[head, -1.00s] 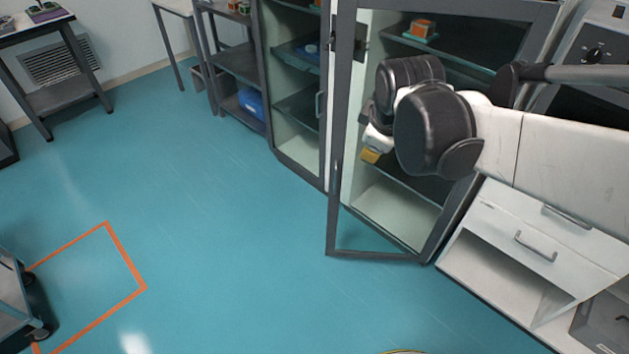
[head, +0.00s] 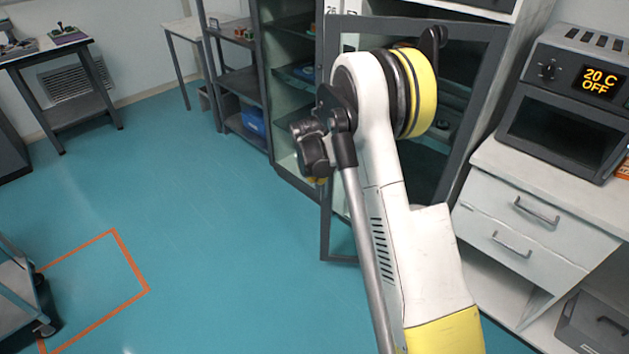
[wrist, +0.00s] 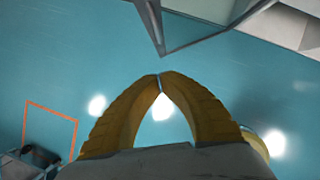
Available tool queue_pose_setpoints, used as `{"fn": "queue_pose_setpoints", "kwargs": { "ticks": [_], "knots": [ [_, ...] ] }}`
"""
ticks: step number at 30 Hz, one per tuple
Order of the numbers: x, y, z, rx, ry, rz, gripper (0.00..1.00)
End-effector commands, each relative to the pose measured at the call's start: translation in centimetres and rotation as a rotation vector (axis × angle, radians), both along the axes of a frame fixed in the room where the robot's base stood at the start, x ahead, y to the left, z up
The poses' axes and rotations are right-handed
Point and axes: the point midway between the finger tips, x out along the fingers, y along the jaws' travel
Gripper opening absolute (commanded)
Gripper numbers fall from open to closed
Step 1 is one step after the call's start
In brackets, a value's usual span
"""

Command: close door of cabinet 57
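The glass cabinet door (head: 325,238) has a dark grey frame and stands open. Its left edge juts out from the cabinet over the floor. Much of the door is hidden behind my arm. My gripper (head: 318,180) hangs near the door's left edge in the head view; I cannot tell if they touch. In the wrist view the yellow fingers of my gripper (wrist: 160,80) meet at the tips with nothing between them. The door's lower corner (wrist: 160,50) lies just beyond the fingertips there.
Another glass-fronted cabinet (head: 268,100) stands to the left. White drawers (head: 535,228) and an oven-like device (head: 575,100) reading "20 C OFF" stand to the right. A cart (head: 22,295) is at lower left. The blue floor (head: 200,220) in the middle is clear.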

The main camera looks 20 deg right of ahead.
Motion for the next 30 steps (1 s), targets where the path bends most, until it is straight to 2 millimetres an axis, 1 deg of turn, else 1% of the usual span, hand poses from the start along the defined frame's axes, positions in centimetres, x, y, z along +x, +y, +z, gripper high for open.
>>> {"fn": "queue_pose_setpoints", "kwargs": {
  "ticks": [1,6,9,12,15,19,24,30],
  "knots": [
    [0.3,-0.3,-1.3,0.0,0.0,-0.001,0.0],
    [1.3,-1.1,-4.8,0.002,-0.001,-0.002,0.0],
    [1.9,-1.6,-6.8,0.001,-0.001,-0.001,0.0],
    [2.5,-2.2,-8.3,0.001,-0.002,-0.002,0.0],
    [3.7,-3.4,-8.0,0.002,-0.002,-0.003,0.0],
    [4.7,-4.2,-7.9,0.002,-0.001,-0.002,0.0],
    [5.2,-4.7,-7.7,0.001,-0.001,-0.001,0.0],
    [5.2,-4.7,-7.6,0.001,-0.001,-0.001,0.0]
  ]
}}
